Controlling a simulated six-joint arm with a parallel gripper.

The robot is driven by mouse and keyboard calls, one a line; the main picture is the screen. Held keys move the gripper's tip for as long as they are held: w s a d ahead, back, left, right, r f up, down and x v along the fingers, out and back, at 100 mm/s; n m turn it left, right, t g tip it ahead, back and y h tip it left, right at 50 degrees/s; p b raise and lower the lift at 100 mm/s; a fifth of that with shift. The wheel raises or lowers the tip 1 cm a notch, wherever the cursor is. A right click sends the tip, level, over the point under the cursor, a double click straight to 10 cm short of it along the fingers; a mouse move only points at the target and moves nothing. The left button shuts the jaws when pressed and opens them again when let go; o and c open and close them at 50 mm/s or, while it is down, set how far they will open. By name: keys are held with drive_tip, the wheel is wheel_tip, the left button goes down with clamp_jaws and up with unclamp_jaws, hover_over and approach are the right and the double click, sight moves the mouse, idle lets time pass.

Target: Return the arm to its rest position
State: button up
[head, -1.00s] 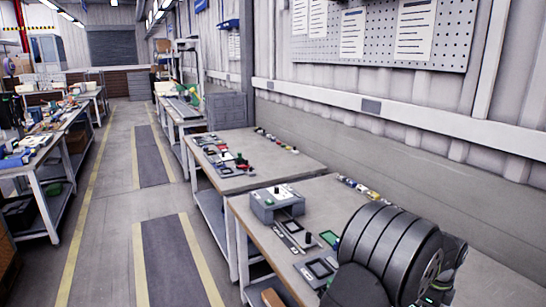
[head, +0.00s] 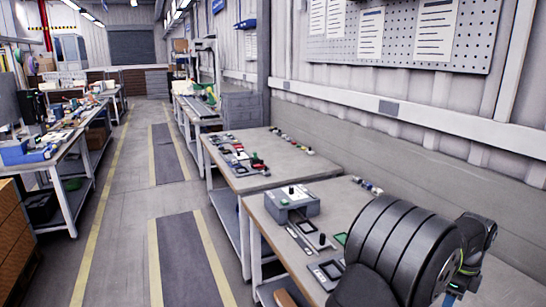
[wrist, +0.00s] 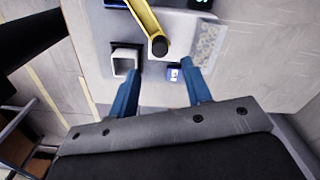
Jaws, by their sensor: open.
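My gripper (wrist: 160,68) shows in the wrist view with its two blue fingers apart and nothing between them. It is over a light-grey work surface (wrist: 250,75). I cannot tell the exact gap between the fingers and these pieces.
In the head view, the near workbench (head: 335,205) carries a grey box (head: 292,203) with knobs and several small parts. A second bench (head: 270,160) stands behind it. A wall and pegboard (head: 400,30) bound the right side. The aisle (head: 125,200) on the left is clear.

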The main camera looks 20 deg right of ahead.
wheel_tip(320, 180, up, 10)
wheel_tip(320, 180, down, 17)
drive_tip(key=shift+f, duration=0.3)
drive_tip(key=n, duration=0.5)
drive_tip(key=shift+n, duration=0.4)
drive_tip(key=n, duration=0.5)
drive_tip(key=shift+r, duration=2.05)
drive_tip(key=shift+o, duration=0.4)
